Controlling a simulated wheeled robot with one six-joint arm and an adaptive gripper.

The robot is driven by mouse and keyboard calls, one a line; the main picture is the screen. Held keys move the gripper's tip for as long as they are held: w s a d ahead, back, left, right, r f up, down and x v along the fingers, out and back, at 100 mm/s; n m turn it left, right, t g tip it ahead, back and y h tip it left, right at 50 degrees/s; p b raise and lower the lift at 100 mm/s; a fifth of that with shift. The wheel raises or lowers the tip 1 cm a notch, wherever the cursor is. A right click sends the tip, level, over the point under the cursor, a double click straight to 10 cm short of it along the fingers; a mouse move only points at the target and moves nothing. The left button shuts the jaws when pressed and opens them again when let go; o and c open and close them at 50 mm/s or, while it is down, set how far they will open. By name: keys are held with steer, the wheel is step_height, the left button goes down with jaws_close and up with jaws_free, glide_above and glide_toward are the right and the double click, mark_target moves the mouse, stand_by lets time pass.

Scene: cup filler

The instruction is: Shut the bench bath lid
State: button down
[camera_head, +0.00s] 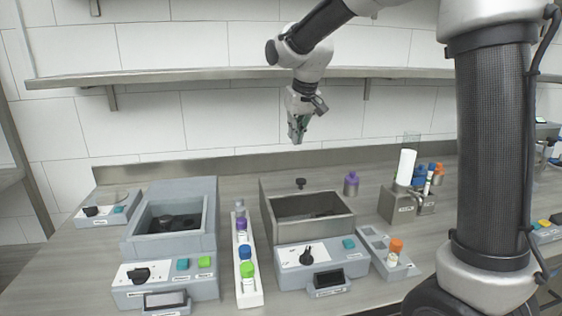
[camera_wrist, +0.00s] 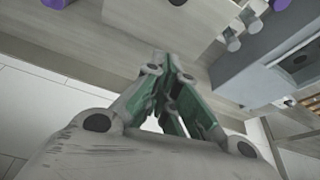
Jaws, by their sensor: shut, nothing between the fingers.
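Two baths stand on the bench in the head view, and I cannot tell which one is meant. The left bath (camera_head: 130,245) is grey with an open well; a grey panel rises behind it. The middle bath (camera_head: 346,216) has an open metal basin; a black knob (camera_head: 301,183) shows at its back edge, perhaps on its lid, whose position I cannot tell. My gripper (camera_head: 297,138) is shut and empty, in the air above and behind the middle bath, below the shelf. Its green fingers (camera_wrist: 177,108) are together in the wrist view.
A white rack (camera_head: 250,297) with capped bottles stands between the baths. A purple-capped bottle (camera_head: 351,184), a metal holder (camera_head: 390,207) and a grey tray (camera_head: 372,238) with an orange-capped vial are to the right. A wall shelf (camera_head: 180,76) runs behind my gripper.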

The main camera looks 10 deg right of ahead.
glide_above(293, 181)
steer(key=w, duration=0.2)
step_height(293, 181, down, 10)
steer(key=shift+w+r, duration=0.1)
steer(key=shift+w, duration=0.05)
steer(key=s, duration=0.2)
steer(key=shift+s+d, duration=0.15)
steer(key=shift+s, duration=0.2)
steer(key=shift+s+d+f, duration=0.1)
steer(key=shift+s+f, duration=0.1)
steer(key=shift+s, duration=0.4)
